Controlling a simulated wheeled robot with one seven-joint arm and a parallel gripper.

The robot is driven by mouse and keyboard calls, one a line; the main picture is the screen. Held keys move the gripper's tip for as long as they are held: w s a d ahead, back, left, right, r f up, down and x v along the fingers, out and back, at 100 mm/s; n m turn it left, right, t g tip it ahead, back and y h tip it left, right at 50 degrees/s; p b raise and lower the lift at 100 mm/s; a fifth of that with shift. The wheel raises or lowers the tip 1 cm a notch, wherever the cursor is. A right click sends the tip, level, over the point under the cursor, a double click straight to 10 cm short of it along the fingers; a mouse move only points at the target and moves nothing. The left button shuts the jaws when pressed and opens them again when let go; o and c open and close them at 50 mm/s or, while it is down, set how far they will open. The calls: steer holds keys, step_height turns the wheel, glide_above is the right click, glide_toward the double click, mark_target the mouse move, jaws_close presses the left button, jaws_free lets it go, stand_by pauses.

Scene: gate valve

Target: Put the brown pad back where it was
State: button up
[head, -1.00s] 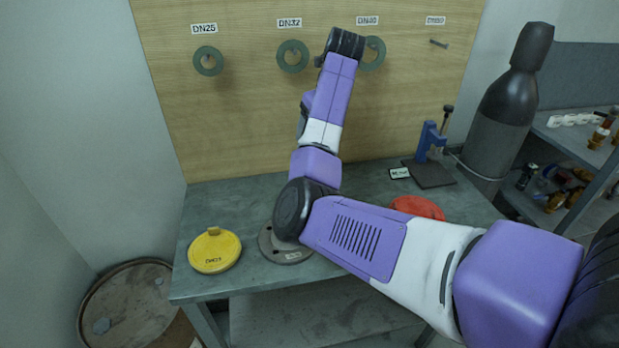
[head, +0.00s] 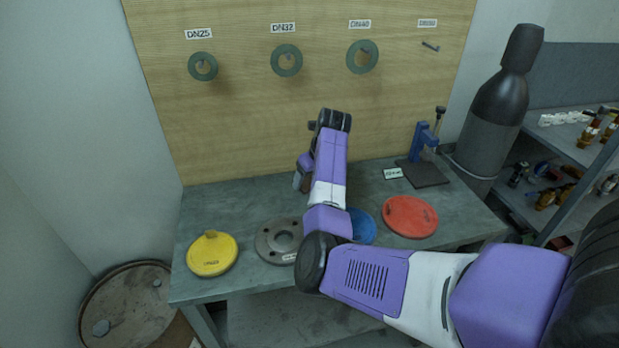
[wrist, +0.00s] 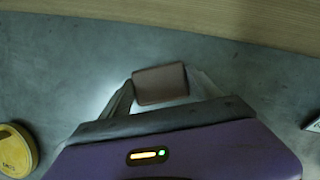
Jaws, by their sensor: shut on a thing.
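The brown pad (wrist: 160,84) is a small flat block between the two fingertips in the wrist view. My gripper (wrist: 162,88) is shut on it, one finger on each side. Behind the pad lies the grey bench top, with the wooden board at the top edge. In the head view my gripper (head: 301,182) points down over the back of the bench, largely hidden by my wrist. I cannot tell whether the pad touches the bench.
On the bench (head: 235,205) lie a yellow disc (head: 212,254), a grey flange (head: 272,243), a partly hidden blue disc (head: 364,228) and a red disc (head: 411,216). A blue clamp stand (head: 424,140) is at the back right. Green rings (head: 287,60) hang on the board.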

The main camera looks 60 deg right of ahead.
steer(key=shift+f, duration=0.15)
steer(key=o, duration=1.4)
steer(key=shift+o, duration=0.2)
steer(key=b+v, duration=0.1)
steer(key=v, duration=1.1)
